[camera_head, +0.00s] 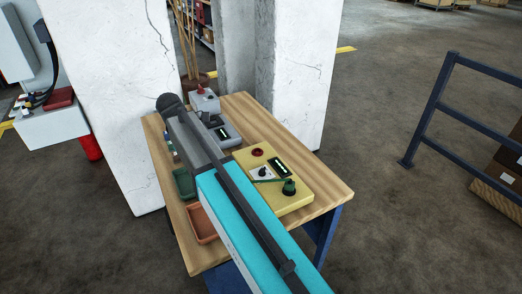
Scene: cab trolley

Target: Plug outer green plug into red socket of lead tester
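The lead tester looks to be the yellow box (299,200) on the wooden table, to the right of my arm. A red round socket (257,152) is near its back left corner and looks empty. A dark green plug (289,187) stands near its front right corner. A thin green lead (268,181) runs left from this plug towards my arm, where its other end is hidden. I cannot tell whether this plug is the outer one. My arm crosses the table from the lower right, and my gripper does not show.
The wooden table (323,187) also bears a grey box with a red knob (201,91), a grey device with a display (222,132), a green tray (184,183) and an orange-brown tray (202,224). White pillars (108,85) stand behind. A blue railing (431,106) is right.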

